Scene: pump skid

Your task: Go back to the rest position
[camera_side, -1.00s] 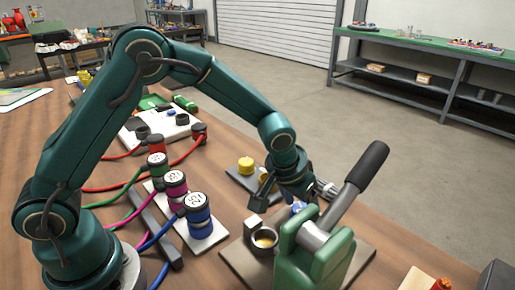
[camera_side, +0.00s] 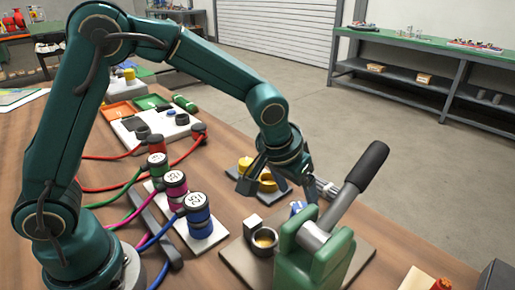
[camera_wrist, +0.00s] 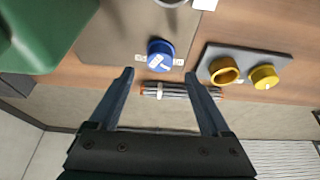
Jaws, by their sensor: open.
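My gripper (camera_side: 280,187) is open in the side view, above the far side of the grey plate that carries the green press. In the wrist view its two fingers (camera_wrist: 159,76) are spread, with nothing held between them. A blue round part (camera_wrist: 160,55) lies below, just beyond the fingertips in that view. A thin bundle of rods (camera_wrist: 165,91) shows between and behind the fingers, apart from them. My arm is bent, with the elbow high at the upper left of the side view.
The green press (camera_side: 318,255) with its black lever (camera_side: 367,165) stands close to the right of my gripper. Yellow round parts (camera_wrist: 264,77) sit on a dark plate (camera_wrist: 243,54). Coloured connectors with hoses (camera_side: 197,212) stand left.

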